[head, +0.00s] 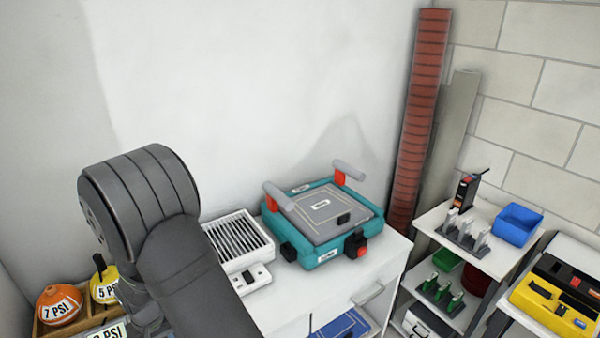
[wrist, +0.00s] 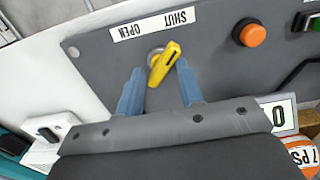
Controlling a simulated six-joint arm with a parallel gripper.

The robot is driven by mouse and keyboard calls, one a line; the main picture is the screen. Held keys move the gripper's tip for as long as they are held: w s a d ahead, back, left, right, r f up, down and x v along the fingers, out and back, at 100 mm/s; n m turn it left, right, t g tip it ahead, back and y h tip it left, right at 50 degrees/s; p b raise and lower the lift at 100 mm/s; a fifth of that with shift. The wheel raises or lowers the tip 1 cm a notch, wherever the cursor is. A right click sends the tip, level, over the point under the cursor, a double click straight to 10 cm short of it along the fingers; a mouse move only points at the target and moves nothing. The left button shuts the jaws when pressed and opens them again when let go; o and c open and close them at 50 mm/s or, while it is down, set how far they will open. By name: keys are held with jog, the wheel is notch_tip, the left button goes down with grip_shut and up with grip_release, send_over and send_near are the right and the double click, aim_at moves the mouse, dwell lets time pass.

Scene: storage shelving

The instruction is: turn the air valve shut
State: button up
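The air valve has a yellow handle (wrist: 165,62) on a round silver hub, mounted on a grey panel (wrist: 215,60). The handle is tilted, its upper end leaning right in the wrist view. A white label (wrist: 153,24) above it reads SHUT and OPEN upside down, with OPEN at left and SHUT at right. My gripper (wrist: 160,66) is open, with one blue finger on each side of the handle's lower part. I see gaps between the fingers and the handle; depth is hard to tell. In the head view my arm blocks the gripper, and the valve is not visible.
An orange button (wrist: 250,33) sits right of the valve on the panel. In the head view, a teal machine (head: 322,257) and a white slatted box (head: 237,243) stand on a white cabinet. An orange 7 PSI ball (head: 58,303) lies lower left; shelving (head: 440,215) stands right.

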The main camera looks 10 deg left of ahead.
dwell(0.4)
jog(key=o, duration=0.9)
jog(key=shift+c, duration=0.2)
jog(key=shift+a+r+n, duration=0.1)
jog(key=shift+r+n, duration=0.3)
jog(key=shift+r, duration=0.05)
notch_tip(320, 180, up, 16)
jog(key=n, duration=0.9)
jog(key=f, duration=1.7)
jog(key=shift+s, duration=0.3)
jog(key=shift+r, duration=0.1)
jog(key=c, duration=1)
